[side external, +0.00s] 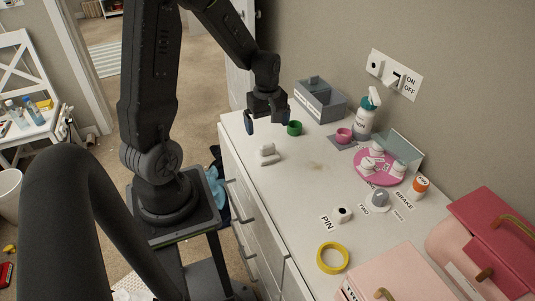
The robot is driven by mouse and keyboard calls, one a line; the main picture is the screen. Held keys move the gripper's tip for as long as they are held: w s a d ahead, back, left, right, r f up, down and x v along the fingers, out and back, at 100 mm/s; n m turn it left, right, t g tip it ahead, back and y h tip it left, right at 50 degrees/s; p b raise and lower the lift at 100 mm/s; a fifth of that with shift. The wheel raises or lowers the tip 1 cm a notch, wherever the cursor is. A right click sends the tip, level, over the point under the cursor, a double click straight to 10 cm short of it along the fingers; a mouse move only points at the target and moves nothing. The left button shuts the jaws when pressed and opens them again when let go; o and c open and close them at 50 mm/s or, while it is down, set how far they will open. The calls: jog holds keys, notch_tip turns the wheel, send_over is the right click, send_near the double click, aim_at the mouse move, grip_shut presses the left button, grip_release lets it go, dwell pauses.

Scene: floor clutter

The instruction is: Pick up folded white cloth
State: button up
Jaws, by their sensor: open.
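A small white object (267,154) lies on the white cabinet top near its left edge. It may be the folded white cloth, but it is too small to tell for sure. My gripper (264,122) hangs above the cabinet top, pointing down, with its fingers apart and nothing between them. In the picture it is above the white object and apart from it.
A green ring (294,128) sits just right of my gripper, with a grey box (320,101) behind it. A spray bottle (366,114), pink round tray (362,174), yellow tape ring (333,258) and pink boxes (505,240) stand farther right. The surface around the white object is clear.

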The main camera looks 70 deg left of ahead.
aim_at(267, 145)
notch_tip(267, 145, down, 5)
jog(key=shift+f, duration=0.2)
jog(key=shift+w+a+f, duration=0.1)
jog(key=shift+f, duration=1.3)
jog(key=shift+w+a+f, duration=0.1)
jog(key=shift+f, duration=1.25)
jog(key=shift+c, duration=0.3)
jog(key=c, duration=0.9)
jog(key=shift+c, duration=0.2)
jog(key=shift+r, duration=0.1)
